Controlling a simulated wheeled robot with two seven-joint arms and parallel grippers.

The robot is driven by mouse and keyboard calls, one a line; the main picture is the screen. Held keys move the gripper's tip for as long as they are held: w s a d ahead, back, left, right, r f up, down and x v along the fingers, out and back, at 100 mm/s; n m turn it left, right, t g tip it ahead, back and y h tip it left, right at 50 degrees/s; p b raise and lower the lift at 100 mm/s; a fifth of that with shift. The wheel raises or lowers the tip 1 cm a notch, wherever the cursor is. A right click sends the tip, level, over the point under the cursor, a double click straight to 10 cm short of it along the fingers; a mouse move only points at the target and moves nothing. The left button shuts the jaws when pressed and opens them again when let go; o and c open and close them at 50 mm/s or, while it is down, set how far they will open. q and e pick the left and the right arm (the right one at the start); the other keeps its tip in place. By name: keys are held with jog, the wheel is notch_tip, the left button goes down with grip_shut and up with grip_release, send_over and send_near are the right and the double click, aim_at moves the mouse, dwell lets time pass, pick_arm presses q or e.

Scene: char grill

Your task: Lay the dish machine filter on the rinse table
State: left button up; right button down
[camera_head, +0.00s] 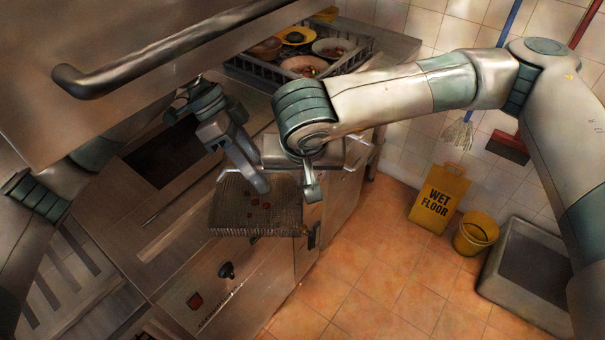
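The dish machine filter (235,213), a dark ribbed tray with reddish scraps on it, is at the centre, in front of the steel machine. My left gripper (258,182) reaches in from the left, with a finger over the filter's back part. My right gripper (312,188) points down at the filter's right edge. Finger gaps and any grip are hard to make out. The steel counter (398,46) behind, possibly the rinse table, carries a grey rack (250,68) with dirty dishes.
A steel hood with a bar handle (110,82) hangs over the upper left. A dark opening (165,155) lies beneath it. A wet floor sign (438,198), yellow bucket (475,234) and grey bin (520,290) stand right. Tiled floor (365,290) is clear.

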pick_arm(q)
jog(key=v, duration=1.1)
jog(key=shift+a+r, duration=0.25)
jog(key=shift+r, duration=0.1)
jog(key=shift+w, duration=0.15)
